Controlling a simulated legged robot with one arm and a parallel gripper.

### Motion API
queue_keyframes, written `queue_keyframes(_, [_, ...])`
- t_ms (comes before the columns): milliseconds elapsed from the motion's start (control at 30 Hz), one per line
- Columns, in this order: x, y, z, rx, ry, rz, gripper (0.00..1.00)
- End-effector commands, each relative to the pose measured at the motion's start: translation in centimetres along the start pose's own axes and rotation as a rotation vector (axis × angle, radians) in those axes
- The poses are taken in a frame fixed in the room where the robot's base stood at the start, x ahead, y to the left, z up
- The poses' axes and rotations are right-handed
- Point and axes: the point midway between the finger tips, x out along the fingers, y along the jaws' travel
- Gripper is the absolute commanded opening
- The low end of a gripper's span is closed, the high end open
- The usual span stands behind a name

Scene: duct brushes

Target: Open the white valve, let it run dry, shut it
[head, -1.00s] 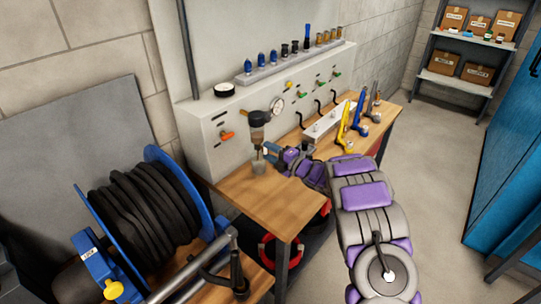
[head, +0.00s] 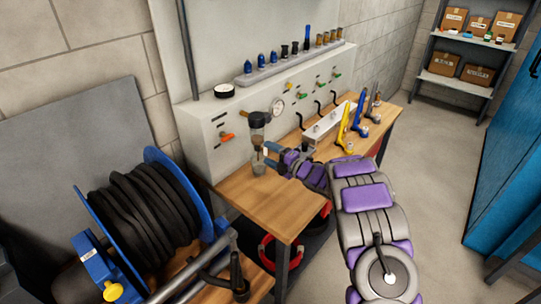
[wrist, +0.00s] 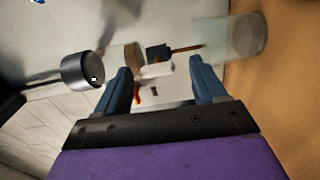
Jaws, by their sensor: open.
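A cup-like filter bowl (head: 258,134) with a dark top hangs at the front of the grey panel box. A clear cup (head: 258,168) stands below it on the wooden bench. My gripper (head: 268,156) is open beside the gap between bowl and cup. In the wrist view, the small white valve (wrist: 160,72) lies between my open fingertips (wrist: 158,82), beside a dark fitting (wrist: 158,53) with a brass stem pointing to the blurred cup (wrist: 247,37). I cannot tell if the fingers touch the valve, or if liquid runs.
The grey panel box (head: 205,150) carries a gauge (head: 277,107) and an orange-handled valve (head: 227,136). Yellow and blue tools (head: 345,125) stand farther along the bench (head: 250,205). A black hose reel (head: 150,210) is at left. Floor at right is clear.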

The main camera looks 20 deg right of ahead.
Motion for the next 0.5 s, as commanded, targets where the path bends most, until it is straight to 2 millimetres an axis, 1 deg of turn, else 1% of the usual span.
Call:
queue_keyframes(167, [-2.4,0.3,0.2,0.0,-0.004,0.0,0.7])
queue_keyframes(500, [-10.1,0.0,0.3,0.003,-0.006,-0.004,0.7])
